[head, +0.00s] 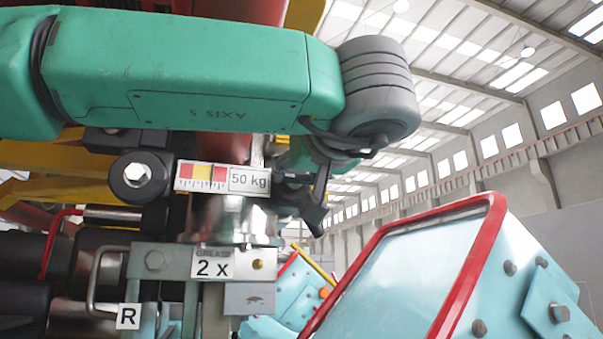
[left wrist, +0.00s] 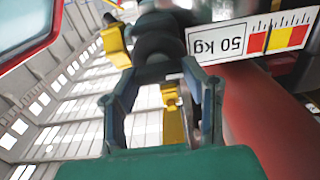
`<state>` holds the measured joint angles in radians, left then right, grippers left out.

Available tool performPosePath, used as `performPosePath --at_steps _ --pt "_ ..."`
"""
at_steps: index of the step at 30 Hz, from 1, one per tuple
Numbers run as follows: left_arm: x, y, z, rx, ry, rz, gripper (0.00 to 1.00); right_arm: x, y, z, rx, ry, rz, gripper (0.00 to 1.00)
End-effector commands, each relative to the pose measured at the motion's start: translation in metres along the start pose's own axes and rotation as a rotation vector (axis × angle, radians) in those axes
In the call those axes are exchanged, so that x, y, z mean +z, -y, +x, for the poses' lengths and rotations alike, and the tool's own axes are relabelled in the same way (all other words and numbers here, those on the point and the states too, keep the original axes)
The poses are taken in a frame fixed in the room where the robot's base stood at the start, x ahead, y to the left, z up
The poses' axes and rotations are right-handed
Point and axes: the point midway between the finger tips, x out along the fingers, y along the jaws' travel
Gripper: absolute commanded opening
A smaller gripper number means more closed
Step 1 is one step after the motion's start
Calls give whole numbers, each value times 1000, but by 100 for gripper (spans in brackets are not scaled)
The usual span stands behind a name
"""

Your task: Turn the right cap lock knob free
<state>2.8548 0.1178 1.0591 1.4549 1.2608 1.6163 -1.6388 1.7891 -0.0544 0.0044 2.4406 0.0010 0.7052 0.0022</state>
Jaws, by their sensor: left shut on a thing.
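My left arm comes in from the left across the top of the head view. Its left gripper (head: 308,192) is just right of the 50 kg label, partly hidden by its own wrist. In the left wrist view the two fingers of the left gripper (left wrist: 160,74) reach up to a dark rounded knob (left wrist: 158,46) and are shut on it. The knob stands beside the end of the 50 kg label (left wrist: 250,38). In the head view the knob is mostly covered, so its turn angle cannot be told. My right gripper is in neither view.
A black bolted knob (head: 137,174) is left of the 50 kg label (head: 248,181). A metal block with a "2 x" plate (head: 213,265) and a handle (head: 97,280) are below. A red-rimmed light-blue panel (head: 400,265) stands at lower right.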

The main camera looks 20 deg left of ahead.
Motion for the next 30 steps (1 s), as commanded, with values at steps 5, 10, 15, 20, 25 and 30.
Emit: performPosePath --at_steps 5,10,15,20,25,30 --pt "1 -2 1 9 1 -1 9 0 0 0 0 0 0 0" --pt "2 -3 0 8 1 -28 9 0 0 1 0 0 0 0" --pt "2 -3 0 8 1 -103 9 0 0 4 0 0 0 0" --pt "3 -3 0 9 2 -223 9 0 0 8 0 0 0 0" --pt "4 -2 0 8 4 -381 9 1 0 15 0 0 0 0" --pt "5 -2 1 8 4 -544 9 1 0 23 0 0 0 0"
